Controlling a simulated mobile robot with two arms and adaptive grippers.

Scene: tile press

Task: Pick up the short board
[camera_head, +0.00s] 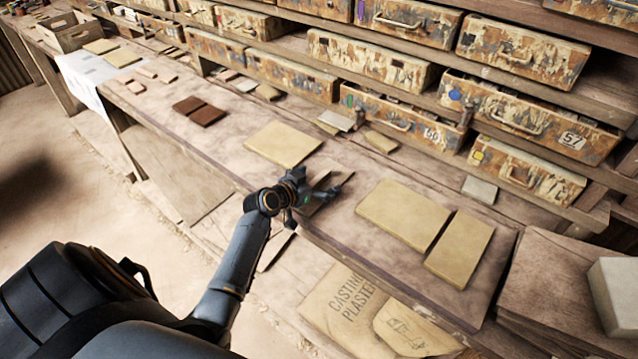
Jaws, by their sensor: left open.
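Several flat boards lie on the long wooden bench (345,222). A small brownish board (341,177) lies partly hidden under and behind my left gripper (331,193); its length is hard to judge. A pale yellow board (284,144) lies beyond the gripper, up and to the left. Two more yellow boards lie to its right, a wider one (403,214) and a narrower one (460,249). I cannot tell for sure which is the short board. My left gripper is open at the bench's front edge, low over the brownish board; contact is unclear. My right gripper is out of view.
Shelves with paint-worn drawers (370,63) line the back of the bench. Two dark red tiles (198,110) lie farther left. A casting plaster bag (345,307) lies below the front edge. A pale block (615,295) stands at the right.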

